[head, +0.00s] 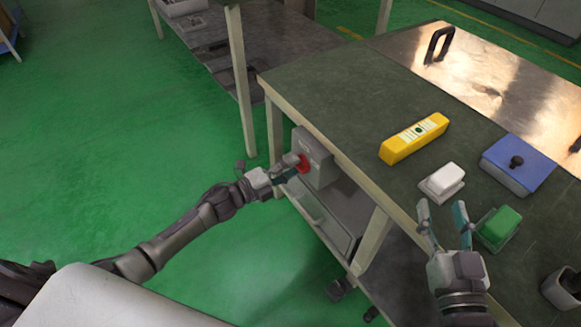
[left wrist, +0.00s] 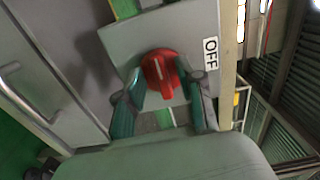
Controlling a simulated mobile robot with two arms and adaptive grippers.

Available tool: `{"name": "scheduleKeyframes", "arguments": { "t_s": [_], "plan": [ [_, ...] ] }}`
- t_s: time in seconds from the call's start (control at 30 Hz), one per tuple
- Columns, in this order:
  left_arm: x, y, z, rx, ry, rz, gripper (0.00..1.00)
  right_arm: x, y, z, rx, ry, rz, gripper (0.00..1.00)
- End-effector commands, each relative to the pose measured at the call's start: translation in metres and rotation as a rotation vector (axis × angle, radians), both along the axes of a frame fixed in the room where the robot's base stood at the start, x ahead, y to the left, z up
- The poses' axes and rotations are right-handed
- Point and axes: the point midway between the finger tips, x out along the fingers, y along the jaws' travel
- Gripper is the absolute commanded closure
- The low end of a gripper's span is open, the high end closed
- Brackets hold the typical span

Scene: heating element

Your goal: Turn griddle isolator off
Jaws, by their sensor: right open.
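The isolator (head: 312,151) is a grey box on the side of the workbench, with a red rotary knob (head: 303,163). In the left wrist view the red knob (left wrist: 161,74) sits on the grey face, and an OFF label (left wrist: 210,53) is to its right. My left gripper (head: 292,168) is at the knob. Its two fingers stand on either side of the knob in the left wrist view (left wrist: 163,88), apart; I cannot tell whether they touch it. My right gripper (head: 442,208) is open and empty above the bench top, left of the green block.
On the dark bench top (head: 330,102) are a yellow box (head: 414,138), a white block (head: 441,181), a green block (head: 497,227) and a blue box (head: 518,163) with a black knob. A shiny metal plate (head: 490,70) with a black handle is at the back. Green floor is clear to the left.

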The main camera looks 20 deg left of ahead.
Motion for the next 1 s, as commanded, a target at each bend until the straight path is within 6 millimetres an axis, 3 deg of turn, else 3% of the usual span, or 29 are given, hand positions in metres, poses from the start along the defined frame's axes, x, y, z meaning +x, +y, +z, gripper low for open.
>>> {"name": "scheduleKeyframes", "arguments": {
  "t_s": [0.37,0.8,1.0],
  "plan": [
    [-0.006,0.005,0.0,0.002,-0.001,-0.001,0.6,0.0,0.0,-0.001,0.0,0.002,0.0,0.48],
    [-0.075,0.058,-0.001,0.002,0.003,-0.001,0.6,0.0,0.0,0.0,0.0,0.001,0.0,0.48],
    [-0.092,0.071,0.0,0.002,0.0,0.0,0.6,0.0,0.0,0.0,0.0,0.0,0.0,0.48]
  ]
}}
